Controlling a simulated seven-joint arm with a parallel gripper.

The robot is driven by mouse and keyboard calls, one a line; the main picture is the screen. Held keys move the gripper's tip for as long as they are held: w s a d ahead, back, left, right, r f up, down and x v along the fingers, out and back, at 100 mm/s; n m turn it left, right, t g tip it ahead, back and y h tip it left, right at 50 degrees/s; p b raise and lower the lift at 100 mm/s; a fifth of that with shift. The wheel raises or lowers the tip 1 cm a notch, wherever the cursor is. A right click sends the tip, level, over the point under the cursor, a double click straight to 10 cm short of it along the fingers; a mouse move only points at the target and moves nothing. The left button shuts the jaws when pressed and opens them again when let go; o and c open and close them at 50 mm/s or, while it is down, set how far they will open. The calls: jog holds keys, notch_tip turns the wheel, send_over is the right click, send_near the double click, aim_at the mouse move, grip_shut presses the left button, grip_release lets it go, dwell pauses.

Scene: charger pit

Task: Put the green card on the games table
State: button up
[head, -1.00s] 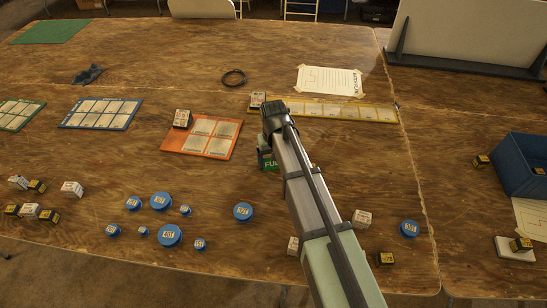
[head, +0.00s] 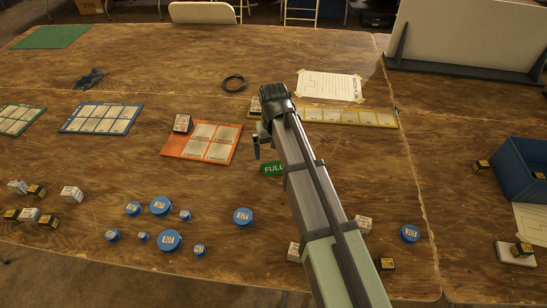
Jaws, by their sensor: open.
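The green card (head: 273,169), lettered "FULL" in white, lies on the brown wooden table (head: 200,60), just right of and below the orange board. Its right end meets the outline of my arm, so a part may be hidden. My gripper (head: 257,150) is open and shows up and left of the card, apart from it in the picture. One finger shows clearly; the other is mostly hidden by the wrist. I cannot tell its exact height above the table. Nothing shows between the fingers.
The orange board (head: 203,141) with a small box (head: 182,123) is left of my gripper. A yellow strip board (head: 350,117) lies behind my arm. Several blue discs (head: 170,240) and small boxes (head: 72,193) lie in front. A blue bin (head: 525,170) stands right.

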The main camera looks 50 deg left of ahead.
jog(key=shift+r, duration=2.5)
